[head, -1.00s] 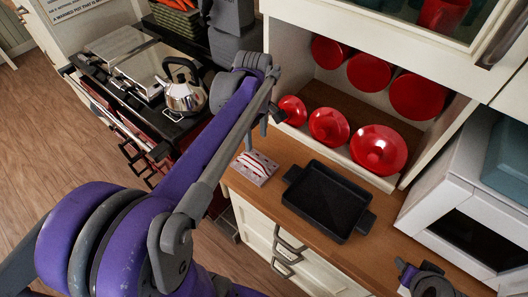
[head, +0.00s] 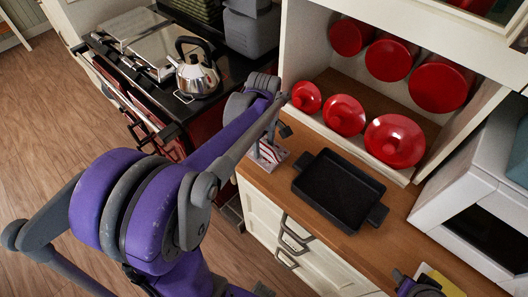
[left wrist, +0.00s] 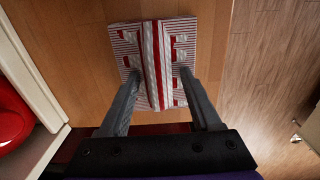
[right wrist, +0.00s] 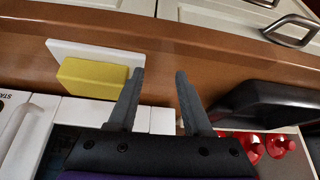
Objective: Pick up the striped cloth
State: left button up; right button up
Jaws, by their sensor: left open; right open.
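The striped cloth (head: 267,156) is white with red and grey stripes. It lies folded near the left end of the wooden counter, partly hidden by my left gripper (head: 270,138) in the head view. In the left wrist view the cloth (left wrist: 155,50) lies ahead, between and beyond the fingertips of my left gripper (left wrist: 157,75). Those fingers are open and empty, one on each side of the raised middle fold; I cannot tell if they touch the cloth. My right gripper (right wrist: 161,75) is open and empty over the counter, near a yellow sponge (right wrist: 98,78).
A black tray (head: 338,190) sits on the counter (head: 300,140) right of the cloth. A kettle (head: 197,75) stands on the stove at left. A white microwave (head: 465,200) is at right.

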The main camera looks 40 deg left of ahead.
aim_at(265, 144)
pick_arm(q)
jog(key=shift+w, duration=0.2)
jog(key=shift+c, duration=0.6)
jog(key=shift+w, duration=0.1)
jog(key=shift+c, duration=1.2)
grip_shut()
jog(key=shift+r, duration=0.15)
notch_tip(265, 144, up, 10)
jog(key=shift+f+p, duration=0.1)
jog(key=shift+p, duration=0.2)
jog(key=shift+c, duration=1.8)
grip_release()
grip_shut()
